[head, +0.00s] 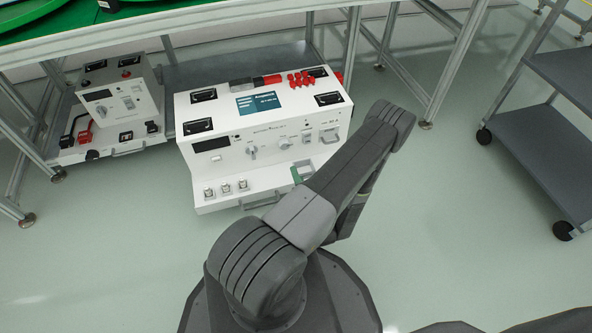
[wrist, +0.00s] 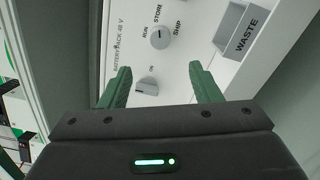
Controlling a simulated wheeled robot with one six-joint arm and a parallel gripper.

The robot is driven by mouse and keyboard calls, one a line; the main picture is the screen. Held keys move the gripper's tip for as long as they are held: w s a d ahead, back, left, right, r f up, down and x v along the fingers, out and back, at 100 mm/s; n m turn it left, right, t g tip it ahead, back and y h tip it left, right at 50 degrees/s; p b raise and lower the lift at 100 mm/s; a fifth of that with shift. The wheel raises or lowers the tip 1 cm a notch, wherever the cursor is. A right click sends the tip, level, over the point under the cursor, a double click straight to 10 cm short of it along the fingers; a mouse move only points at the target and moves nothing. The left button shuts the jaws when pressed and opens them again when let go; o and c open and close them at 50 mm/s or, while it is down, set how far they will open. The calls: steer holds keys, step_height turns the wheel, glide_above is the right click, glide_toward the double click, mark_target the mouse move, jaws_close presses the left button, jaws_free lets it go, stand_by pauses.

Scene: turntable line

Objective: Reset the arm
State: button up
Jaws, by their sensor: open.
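My gripper (wrist: 158,88) shows in the wrist view with its two green fingers apart and nothing between them. It faces the front panel of a white battery rack unit (wrist: 180,62). The arm hides most of the gripper there.
In the wrist view a grey bin marked WASTE (wrist: 238,32) is at the upper right. In the head view a smaller grey-white unit (head: 118,98) stands left under the green-topped table (head: 150,32). A grey wheeled cart (head: 545,130) stands right. The floor between is clear.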

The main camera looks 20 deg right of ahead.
mark_target(286, 146)
steer(key=shift+s, duration=0.1)
stand_by(0.3)
steer(key=w+b, duration=0.1)
steer(key=w, duration=0.3)
steer(key=w+b, duration=0.1)
steer(key=w, duration=0.4)
steer(key=w+b, duration=0.1)
steer(key=w, duration=0.3)
steer(key=shift+w+a+b, duration=0.25)
steer(key=shift+w+b, duration=0.05)
steer(key=shift+w, duration=0.1)
